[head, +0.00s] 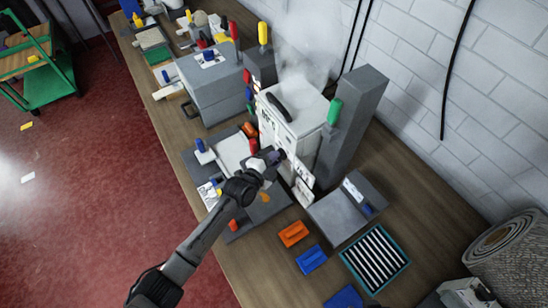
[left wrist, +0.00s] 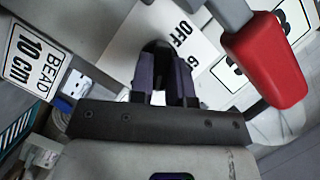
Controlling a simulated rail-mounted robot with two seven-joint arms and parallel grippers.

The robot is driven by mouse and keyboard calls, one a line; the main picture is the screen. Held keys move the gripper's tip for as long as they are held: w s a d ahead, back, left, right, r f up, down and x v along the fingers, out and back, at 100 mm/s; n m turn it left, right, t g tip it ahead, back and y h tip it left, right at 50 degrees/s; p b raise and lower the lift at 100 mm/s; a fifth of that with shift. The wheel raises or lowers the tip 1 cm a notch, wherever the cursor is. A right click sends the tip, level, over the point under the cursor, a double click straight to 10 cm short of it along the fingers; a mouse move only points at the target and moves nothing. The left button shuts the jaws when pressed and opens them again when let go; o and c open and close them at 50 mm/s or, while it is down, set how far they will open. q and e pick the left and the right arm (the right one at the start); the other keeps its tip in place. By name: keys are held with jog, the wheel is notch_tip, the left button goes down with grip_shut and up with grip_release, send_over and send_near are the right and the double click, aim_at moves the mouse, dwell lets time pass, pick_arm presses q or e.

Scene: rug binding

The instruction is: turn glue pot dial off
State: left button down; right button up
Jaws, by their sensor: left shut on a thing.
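The glue pot (head: 303,112) is a pale box with a black handle on its lid, and steam rises above it. My left gripper (head: 277,155) reaches its front face. In the left wrist view, my left gripper's dark fingers (left wrist: 166,82) are shut on a black dial (left wrist: 156,50), which they largely hide. A white plate (left wrist: 188,38) behind the dial reads "OFF" and part of a "6". I cannot tell which mark the dial points to. My right gripper is not in view.
A red handle (left wrist: 268,65) on a grey lever is close to the right of the fingers. Orange (head: 293,233) and blue (head: 311,259) blocks and a slotted tray (head: 348,256) lie on the wooden bench (head: 262,272).

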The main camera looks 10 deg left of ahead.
pick_arm(q)
jog(key=shift+n, duration=0.4)
jog(key=c, duration=1.1)
grip_release()
jog(key=v, duration=1.3)
jog(key=shift+s+a+r, duration=0.25)
jog(key=shift+r, duration=0.05)
